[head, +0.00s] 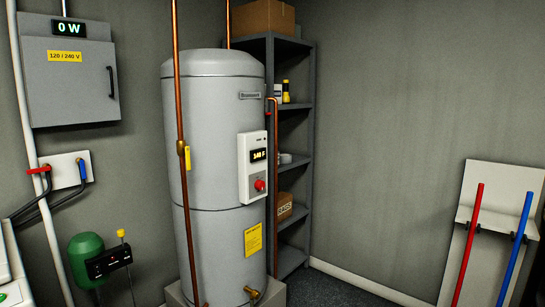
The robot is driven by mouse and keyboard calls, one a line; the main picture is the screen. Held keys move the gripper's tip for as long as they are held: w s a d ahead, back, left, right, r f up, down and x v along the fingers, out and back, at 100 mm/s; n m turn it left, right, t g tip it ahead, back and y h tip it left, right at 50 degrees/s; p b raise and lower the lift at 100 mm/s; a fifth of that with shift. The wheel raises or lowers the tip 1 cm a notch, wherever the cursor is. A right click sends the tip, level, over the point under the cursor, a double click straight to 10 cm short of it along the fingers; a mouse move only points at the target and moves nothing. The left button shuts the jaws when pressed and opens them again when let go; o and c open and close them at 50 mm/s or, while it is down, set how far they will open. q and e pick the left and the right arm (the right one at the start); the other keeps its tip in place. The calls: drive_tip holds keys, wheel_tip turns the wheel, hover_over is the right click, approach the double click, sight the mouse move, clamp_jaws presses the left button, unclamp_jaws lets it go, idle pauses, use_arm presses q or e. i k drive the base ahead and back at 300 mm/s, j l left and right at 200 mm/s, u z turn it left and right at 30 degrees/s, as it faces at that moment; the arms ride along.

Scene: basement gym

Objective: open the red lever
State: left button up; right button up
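A long red lever (467,246) stands at the right, slightly tilted, in front of a pale panel (492,185) near the wall. A long blue lever (516,250) stands beside it on the right, roughly parallel. A smaller red handle (38,170) sits on a white valve box (68,170) on the left wall, roughly horizontal, with a small upright blue handle (83,171) beside it. The frame does not show which red one the task means. The lower ends of the long levers are cut off. Neither of my grippers is in view.
A grey water heater (222,130) with copper pipes (187,220) stands left of centre. A dark shelf (290,165) stands behind it. An electrical box (68,82) hangs at the upper left, above a green tank (86,258). Bare wall and dark floor (330,292) lie between shelf and panel.

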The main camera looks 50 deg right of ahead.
sight(47, 168)
drive_tip(key=z, duration=1.45)
drive_tip(key=l+u, duration=0.1)
drive_tip(key=u, duration=0.25)
drive_tip(key=i+u, duration=0.3)
drive_tip(key=u, duration=0.2)
drive_tip(key=i+u, duration=0.45)
drive_tip(key=i+l+u, duration=0.15)
drive_tip(key=i, duration=0.25)
drive_tip(key=i+l+u, duration=0.15)
drive_tip(key=i+l, duration=0.25)
drive_tip(key=u, duration=1.6)
